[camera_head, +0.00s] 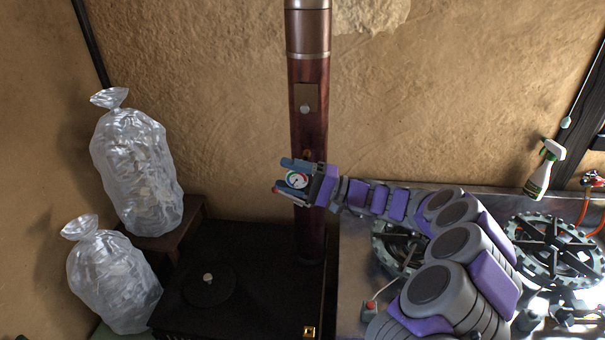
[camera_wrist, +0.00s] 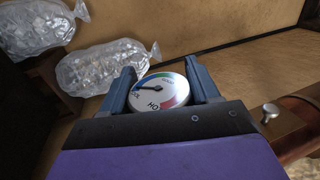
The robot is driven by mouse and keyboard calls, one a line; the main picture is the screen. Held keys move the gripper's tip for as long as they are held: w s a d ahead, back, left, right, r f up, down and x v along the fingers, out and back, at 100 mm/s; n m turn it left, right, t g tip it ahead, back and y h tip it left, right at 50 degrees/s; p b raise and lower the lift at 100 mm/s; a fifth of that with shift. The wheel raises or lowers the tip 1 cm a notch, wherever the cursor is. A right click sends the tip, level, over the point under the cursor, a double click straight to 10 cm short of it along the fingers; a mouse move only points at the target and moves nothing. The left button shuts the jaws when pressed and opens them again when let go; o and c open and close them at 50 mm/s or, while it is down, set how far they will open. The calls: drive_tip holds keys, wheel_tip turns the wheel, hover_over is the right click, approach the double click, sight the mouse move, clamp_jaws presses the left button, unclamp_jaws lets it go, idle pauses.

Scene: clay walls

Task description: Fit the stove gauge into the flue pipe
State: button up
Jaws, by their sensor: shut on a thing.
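The stove gauge (camera_wrist: 158,91) is a round white dial with coloured bands and a dark needle. My gripper (camera_head: 290,178) is shut on it, with a blue finger on each side of the dial in the wrist view. The gauge also shows in the head view (camera_head: 297,180), in front of the flue pipe (camera_head: 307,95). The pipe is a tall dark red-brown tube with a lighter upper section and a small round knob on a plate. A small brass-coloured spot shows on the pipe just above my gripper. I cannot tell whether the gauge touches the pipe.
A black stove top (camera_head: 245,270) with a round lid lies below the pipe. Two clear filled bags (camera_head: 138,170) stand at the left. A metal counter with gear-shaped burners (camera_head: 555,250) is at the right, with a spray bottle (camera_head: 544,170) behind. The clay wall is close behind.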

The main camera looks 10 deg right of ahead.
drive_tip(key=shift+s+a, duration=0.1)
drive_tip(key=shift+a, duration=0.7)
drive_tip(key=shift+d, duration=1.4)
drive_tip(key=shift+s+a, duration=0.2)
drive_tip(key=shift+a, duration=0.5)
drive_tip(key=shift+d+f, duration=0.1)
drive_tip(key=shift+d, duration=1.25)
drive_tip(key=shift+a, duration=1.25)
drive_tip(key=shift+w+d, duration=0.2)
drive_tip(key=shift+d, duration=0.55)
drive_tip(key=shift+s+a, duration=0.1)
drive_tip(key=shift+a, duration=0.75)
drive_tip(key=shift+d, duration=1.05)
drive_tip(key=shift+w+a, duration=0.35)
drive_tip(key=shift+a, duration=0.3)
drive_tip(key=shift+w+d+p, duration=0.3)
drive_tip(key=shift+w+d, duration=0.1)
drive_tip(key=shift+d, duration=0.25)
drive_tip(key=shift+w, duration=0.2)
drive_tip(key=shift+w, duration=0.2)
